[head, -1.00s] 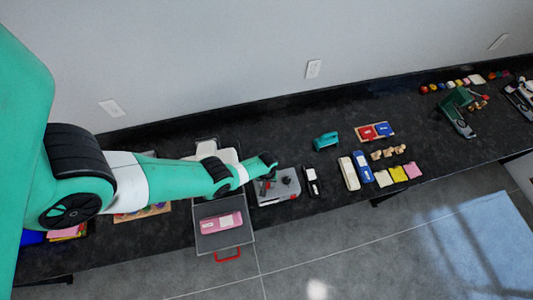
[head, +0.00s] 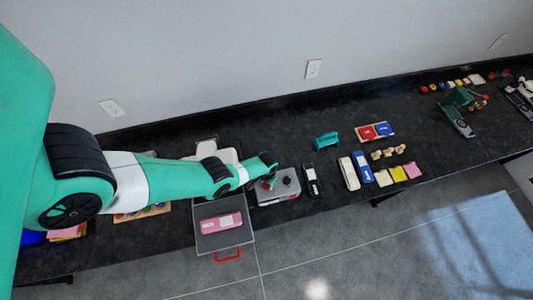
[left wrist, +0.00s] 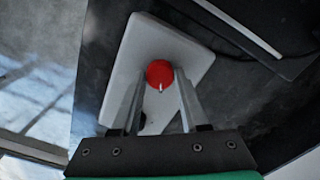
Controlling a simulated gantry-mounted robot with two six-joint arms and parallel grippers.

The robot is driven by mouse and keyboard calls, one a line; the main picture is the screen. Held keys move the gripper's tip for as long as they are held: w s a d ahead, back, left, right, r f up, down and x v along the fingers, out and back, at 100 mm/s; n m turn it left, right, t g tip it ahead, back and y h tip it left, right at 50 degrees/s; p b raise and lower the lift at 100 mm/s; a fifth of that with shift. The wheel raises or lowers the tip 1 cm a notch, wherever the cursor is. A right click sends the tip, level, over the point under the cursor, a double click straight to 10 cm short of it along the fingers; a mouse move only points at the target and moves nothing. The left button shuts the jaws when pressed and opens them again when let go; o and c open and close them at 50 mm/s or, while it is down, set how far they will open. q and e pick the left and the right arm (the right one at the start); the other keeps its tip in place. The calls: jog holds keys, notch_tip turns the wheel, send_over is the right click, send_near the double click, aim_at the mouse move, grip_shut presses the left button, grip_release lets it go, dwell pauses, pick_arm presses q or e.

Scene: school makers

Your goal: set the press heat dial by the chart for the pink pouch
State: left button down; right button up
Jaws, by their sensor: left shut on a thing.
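The heat dial is a red round knob (left wrist: 159,73) with a short white pointer mark, on a pale grey box (left wrist: 185,55) in the left wrist view. The mark points toward the gripper's base. In the head view the grey box (head: 287,196) also bears a dark knob. My left gripper (left wrist: 160,78) is shut on the red knob, one finger on each side; it also shows in the head view (head: 269,174). The pink pouch (head: 221,221) lies flat on a grey tray (head: 240,240). I cannot make out a readable chart. My right gripper is out of view.
A red handle (head: 228,254) sticks out at the tray's front. A black-and-white object (head: 312,181), white and blue pouches (head: 363,168) and a teal object (head: 326,140) lie right of the box. A card with red and blue patches (head: 375,131) lies behind.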

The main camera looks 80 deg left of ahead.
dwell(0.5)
pick_arm(q)
jog(key=shift+c, duration=2.1)
grip_release()
jog(key=shift+r, duration=0.1)
